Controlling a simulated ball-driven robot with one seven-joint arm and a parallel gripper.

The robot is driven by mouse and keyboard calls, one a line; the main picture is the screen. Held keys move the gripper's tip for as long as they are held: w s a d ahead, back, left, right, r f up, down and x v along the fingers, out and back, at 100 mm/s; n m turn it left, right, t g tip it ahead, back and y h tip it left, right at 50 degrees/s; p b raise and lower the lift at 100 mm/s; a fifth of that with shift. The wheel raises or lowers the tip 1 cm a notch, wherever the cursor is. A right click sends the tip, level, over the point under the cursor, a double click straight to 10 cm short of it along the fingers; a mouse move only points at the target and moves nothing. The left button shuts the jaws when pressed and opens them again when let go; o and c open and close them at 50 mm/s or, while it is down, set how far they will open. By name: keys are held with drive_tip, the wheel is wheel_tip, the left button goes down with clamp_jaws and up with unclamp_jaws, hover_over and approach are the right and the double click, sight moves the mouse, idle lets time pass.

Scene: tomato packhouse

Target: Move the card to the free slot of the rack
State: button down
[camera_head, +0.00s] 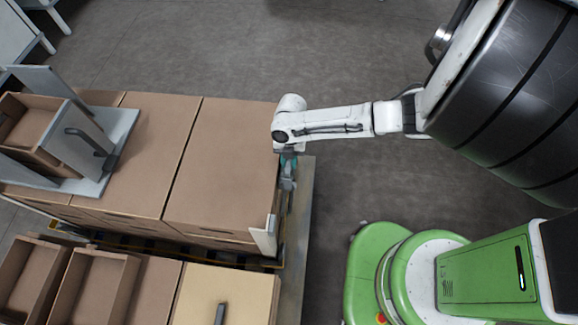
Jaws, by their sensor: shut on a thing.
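My gripper (288,183) hangs at the end of my white arm, just off the right side of the brown carton stack, and points down.
Large closed cartons (222,160) fill the left middle. A grey tray (120,140) holding a brown box and an upright panel with a dark handle lies on them. Open boxes (92,287) and a pale board (225,298) are in front.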

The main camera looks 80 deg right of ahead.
drive_tip(key=shift+r+p, duration=3.2)
drive_tip(key=shift+r, duration=0.8)
